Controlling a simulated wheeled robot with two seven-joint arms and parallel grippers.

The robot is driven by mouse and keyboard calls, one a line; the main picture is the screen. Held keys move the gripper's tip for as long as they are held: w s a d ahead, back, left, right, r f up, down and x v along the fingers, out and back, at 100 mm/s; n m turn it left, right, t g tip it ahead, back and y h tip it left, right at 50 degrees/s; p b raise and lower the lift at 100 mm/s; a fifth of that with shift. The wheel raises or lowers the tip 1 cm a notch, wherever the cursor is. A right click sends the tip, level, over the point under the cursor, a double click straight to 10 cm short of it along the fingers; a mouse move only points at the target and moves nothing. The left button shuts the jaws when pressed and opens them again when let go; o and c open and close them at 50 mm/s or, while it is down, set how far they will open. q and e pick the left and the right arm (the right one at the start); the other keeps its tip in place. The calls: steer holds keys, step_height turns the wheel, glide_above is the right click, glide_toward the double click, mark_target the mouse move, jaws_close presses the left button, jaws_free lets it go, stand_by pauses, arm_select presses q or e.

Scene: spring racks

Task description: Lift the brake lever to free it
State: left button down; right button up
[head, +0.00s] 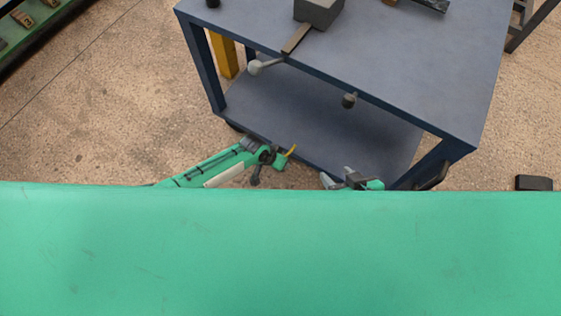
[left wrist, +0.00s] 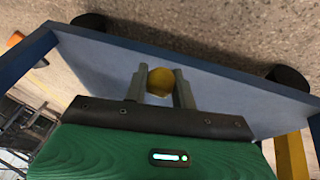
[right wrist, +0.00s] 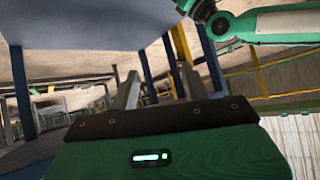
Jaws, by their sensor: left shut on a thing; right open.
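The brake lever (head: 291,149) shows as a short yellow bar at the front edge of the blue cart's lower shelf. Its rounded yellow end (left wrist: 160,82) sits between the fingers of my left gripper (left wrist: 160,88), which is shut on it. The rest of the lever is hidden in the left wrist view. The blue cart (head: 310,125) has a top and a lower shelf. My right gripper (head: 342,180) is open and empty near the lower shelf's front edge, partly hidden by my green body. Its two fingers stand apart in the right wrist view (right wrist: 158,88).
A grey block (head: 319,11) with a brown bar sits on the cart top. A yellow post (head: 224,55) stands behind a left leg.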

arm_select(q)
steer(key=shift+w+d+r+p, duration=0.15)
steer(key=shift+w+r+p, duration=0.15)
steer(key=shift+r, duration=0.15)
steer(key=shift+w+d+r+p, duration=0.15)
steer(key=shift+w+r+p, duration=0.1)
steer(key=shift+r, duration=0.15)
arm_select(e)
steer(key=shift+s+d+r+g+h, duration=0.1)
steer(key=shift+s+d+g+h, duration=0.25)
steer(key=shift+d+g, duration=0.25)
steer(key=shift+s+d+r+g+h, duration=0.1)
steer(key=shift+s+d+g+h, duration=0.25)
steer(key=shift+d, duration=0.4)
arm_select(q)
steer(key=c, duration=1.2)
jaws_free()
steer(key=shift+s, duration=0.1)
steer(key=shift+a, duration=0.1)
